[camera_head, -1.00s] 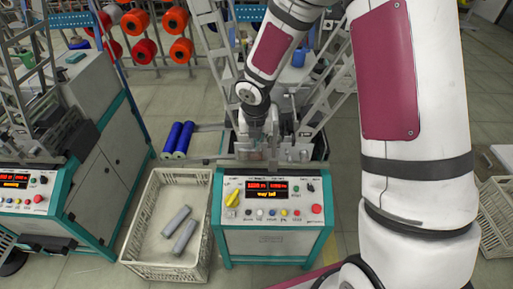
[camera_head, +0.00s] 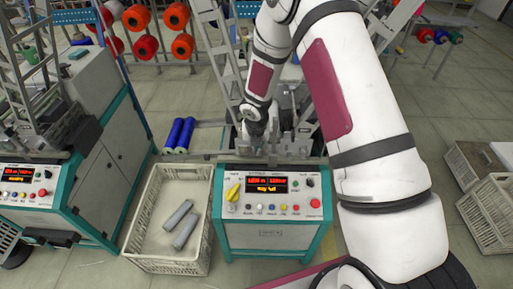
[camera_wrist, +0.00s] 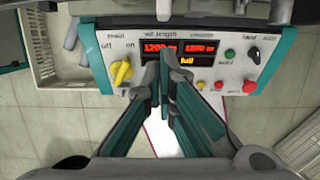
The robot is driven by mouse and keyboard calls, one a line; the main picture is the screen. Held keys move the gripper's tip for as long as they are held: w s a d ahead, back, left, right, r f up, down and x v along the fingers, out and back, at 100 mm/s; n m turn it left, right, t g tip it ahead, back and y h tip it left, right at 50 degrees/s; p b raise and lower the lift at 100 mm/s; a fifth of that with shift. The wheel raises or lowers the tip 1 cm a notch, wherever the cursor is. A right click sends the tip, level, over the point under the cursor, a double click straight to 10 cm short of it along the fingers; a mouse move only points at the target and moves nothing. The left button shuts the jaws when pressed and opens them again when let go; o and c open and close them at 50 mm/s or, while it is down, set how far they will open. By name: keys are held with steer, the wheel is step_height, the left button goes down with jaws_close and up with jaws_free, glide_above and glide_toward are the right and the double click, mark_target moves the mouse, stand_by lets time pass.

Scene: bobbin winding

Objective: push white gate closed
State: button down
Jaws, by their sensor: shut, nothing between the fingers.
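My gripper (camera_wrist: 165,60) is shut and empty. In the wrist view its two fingers point toward the front panel (camera_wrist: 195,60) of the middle winding machine, which has red displays and a yellow knob. In the head view my gripper is low over the back of that machine, behind the control panel (camera_head: 270,190), and its fingertips are mostly hidden. Pale parts of the machine top (camera_head: 290,145) show just right of my gripper. I cannot clearly make out the white gate among them, and I cannot tell whether my gripper touches it.
Another winding machine (camera_head: 65,190) stands at the left. More crates (camera_head: 488,212) are at the right. Thread spools hang behind.

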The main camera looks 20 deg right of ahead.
steer(key=shift+w+d, duration=0.3)
steer(key=shift+w, duration=0.65)
steer(key=shift+w, duration=0.1)
steer(key=w+b, duration=0.2)
steer(key=shift+w+d+b, duration=0.25)
steer(key=shift+d+b, duration=0.1)
steer(key=shift+d, duration=0.05)
